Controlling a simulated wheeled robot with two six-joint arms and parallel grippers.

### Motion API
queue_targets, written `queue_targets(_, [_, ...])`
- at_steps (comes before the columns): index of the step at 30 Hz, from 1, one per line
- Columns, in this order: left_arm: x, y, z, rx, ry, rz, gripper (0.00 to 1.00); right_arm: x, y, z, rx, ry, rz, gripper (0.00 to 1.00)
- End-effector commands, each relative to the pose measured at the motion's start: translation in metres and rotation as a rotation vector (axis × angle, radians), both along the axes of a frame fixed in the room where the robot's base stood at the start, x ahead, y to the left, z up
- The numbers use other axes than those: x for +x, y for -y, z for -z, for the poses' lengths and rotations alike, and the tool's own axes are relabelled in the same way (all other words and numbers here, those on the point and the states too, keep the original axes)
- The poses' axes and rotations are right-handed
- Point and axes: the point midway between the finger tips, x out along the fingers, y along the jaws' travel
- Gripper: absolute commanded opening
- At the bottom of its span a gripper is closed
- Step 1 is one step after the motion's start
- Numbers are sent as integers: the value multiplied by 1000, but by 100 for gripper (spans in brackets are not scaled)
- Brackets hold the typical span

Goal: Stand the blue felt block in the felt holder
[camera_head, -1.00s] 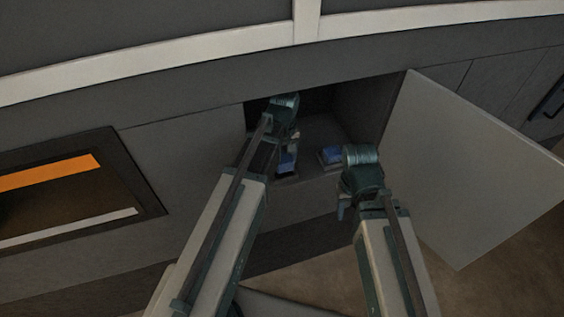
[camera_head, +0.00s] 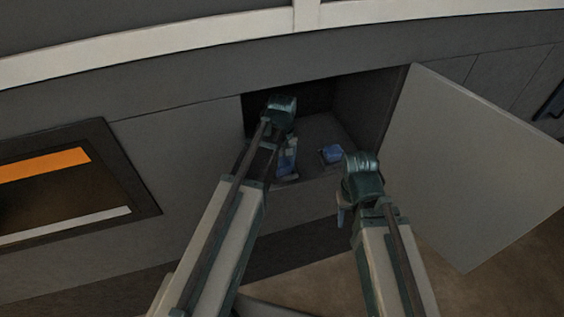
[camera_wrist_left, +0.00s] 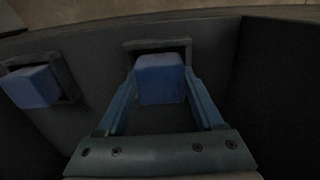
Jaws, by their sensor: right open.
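A blue felt block (camera_wrist_left: 160,80) is between my left gripper's fingers (camera_wrist_left: 162,84) in the left wrist view, with both fingers against its sides. A dark square-rimmed felt holder (camera_wrist_left: 158,45) is right at its far end; how far in the block sits is hidden. In the head view this block (camera_head: 287,157) and my left gripper (camera_head: 283,165) are inside the open cabinet, the gripper partly hidden by its wrist. My right gripper (camera_head: 343,212) is open and empty outside the cabinet, at the front right.
A second blue block (camera_head: 332,153) sits in another dark holder to the right in the cabinet; it shows at the left of the left wrist view (camera_wrist_left: 33,86). The cabinet door (camera_head: 475,165) stands open at the right. Dark cabinet walls are close by.

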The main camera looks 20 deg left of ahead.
Motion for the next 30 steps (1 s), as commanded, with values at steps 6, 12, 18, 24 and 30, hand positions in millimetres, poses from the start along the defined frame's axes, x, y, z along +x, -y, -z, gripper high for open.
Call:
queue_targets(6, [-5,3,1,-8,-9,1,100,0,0,1,0,0,0,50])
queue_targets(12, [-5,2,-11,-6,-8,1,100,0,0,-11,0,0,3,50])
queue_targets(18, [-3,1,-36,-3,-4,1,100,0,0,-36,1,0,7,50])
queue_targets(24, [-3,1,-63,-1,0,0,100,0,0,-63,2,1,12,50])
queue_targets(30, [-3,0,-77,0,2,0,100,0,0,-77,2,-1,12,50])
